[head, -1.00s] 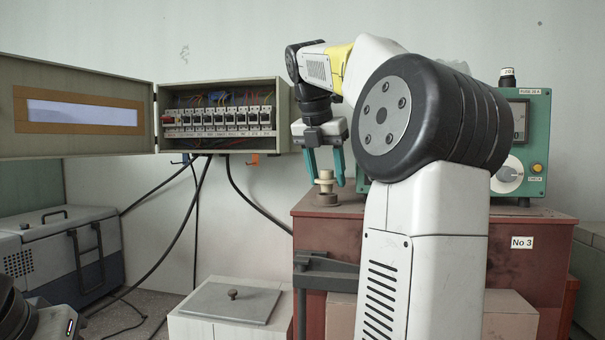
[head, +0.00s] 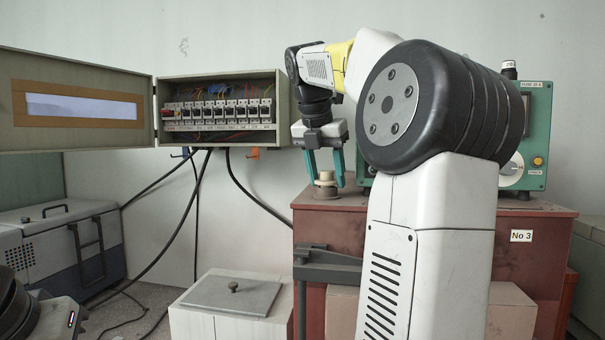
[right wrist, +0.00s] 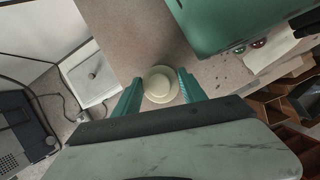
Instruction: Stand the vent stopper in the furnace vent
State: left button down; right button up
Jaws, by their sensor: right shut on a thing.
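The vent stopper (head: 326,179) is a cream, stepped round piece, upright between the teal fingers of my right gripper (head: 327,182). My right gripper is shut on it. The furnace vent (head: 326,194) is a dark ring on top of the brown-red furnace (head: 440,216), near its left end. The stopper's lower end is at the ring; I cannot tell how deep it sits. In the right wrist view the stopper (right wrist: 160,84) shows from above as pale round steps between the fingers, and it hides the vent. My left gripper is not in view.
A green instrument box (head: 537,140) stands on the furnace to the right. An open breaker cabinet (head: 222,85) hangs on the wall at left, with cables below. A pale box with a grey knobbed lid (head: 232,295) stands in front. My right arm covers much of the furnace.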

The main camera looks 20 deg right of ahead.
jog(key=shift+f, duration=0.3)
jog(key=o, duration=1.3)
jog(key=shift+o, duration=0.2)
